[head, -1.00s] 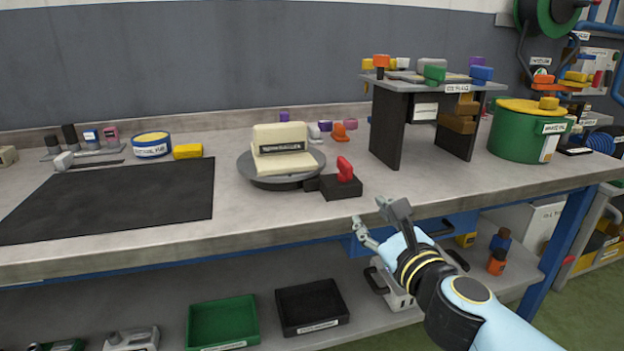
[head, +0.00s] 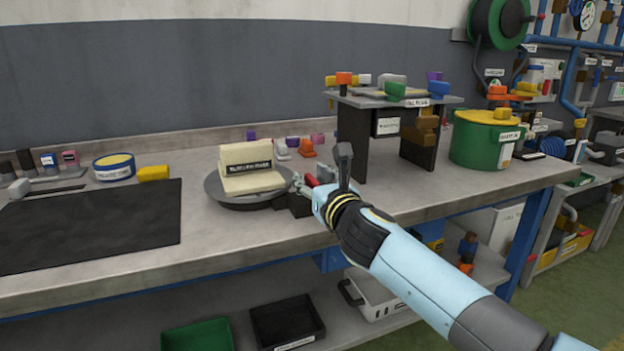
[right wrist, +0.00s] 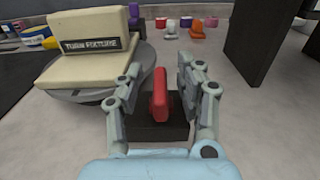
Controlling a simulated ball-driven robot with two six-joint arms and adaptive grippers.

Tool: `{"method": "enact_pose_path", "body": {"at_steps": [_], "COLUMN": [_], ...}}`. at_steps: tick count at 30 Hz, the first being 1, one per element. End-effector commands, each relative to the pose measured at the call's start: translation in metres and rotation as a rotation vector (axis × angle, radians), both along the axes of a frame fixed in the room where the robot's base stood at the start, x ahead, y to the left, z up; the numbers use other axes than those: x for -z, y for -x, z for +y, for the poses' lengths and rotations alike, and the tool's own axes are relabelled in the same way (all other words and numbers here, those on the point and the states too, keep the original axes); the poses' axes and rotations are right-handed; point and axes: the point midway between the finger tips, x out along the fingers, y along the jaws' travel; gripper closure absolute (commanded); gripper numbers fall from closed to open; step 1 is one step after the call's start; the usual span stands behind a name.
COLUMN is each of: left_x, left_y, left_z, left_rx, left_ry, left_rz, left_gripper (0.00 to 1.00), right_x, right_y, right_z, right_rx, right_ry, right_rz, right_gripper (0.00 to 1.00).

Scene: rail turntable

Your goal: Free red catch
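The red catch (right wrist: 160,95) stands upright on a small black block (right wrist: 158,131) in the right wrist view. In the head view the red catch (head: 311,181) is mostly hidden by my right gripper. My right gripper (right wrist: 158,78) is open, with one finger on each side of the catch and a gap on both sides. It also shows in the head view (head: 322,172) at the block. Beside the block, the cream turn fixture (head: 250,180) sits on a round grey turntable (head: 213,190). My left gripper is not in view.
A raised stand (head: 352,140) with coloured knobs is to the right, then a green pot (head: 475,146). A dark mat (head: 90,225) covers the left of the bench. Small coloured pieces stand behind the turntable.

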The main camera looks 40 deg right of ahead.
Motion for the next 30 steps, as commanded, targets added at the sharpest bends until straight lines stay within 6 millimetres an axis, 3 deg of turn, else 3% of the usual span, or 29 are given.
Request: {"method": "enact_pose_path", "body": {"at_steps": [8,16,30], "left_x": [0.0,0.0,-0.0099], "left_y": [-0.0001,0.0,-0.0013], "left_z": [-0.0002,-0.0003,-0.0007], "left_rx": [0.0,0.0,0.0], "left_ry": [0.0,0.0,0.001], "left_rz": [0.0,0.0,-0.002], "left_gripper": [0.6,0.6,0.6], "right_x": [0.0,0.0,-0.0027], "right_y": [-0.0014,-0.0012,-0.0016], "right_z": [-0.0003,-0.0003,-0.0007], "right_rx": [0.0,0.0,-0.051], "right_ry": [0.001,0.001,0.005], "right_rz": [0.0,0.0,-0.001], "right_gripper": [0.65,1.0,1.0]}}
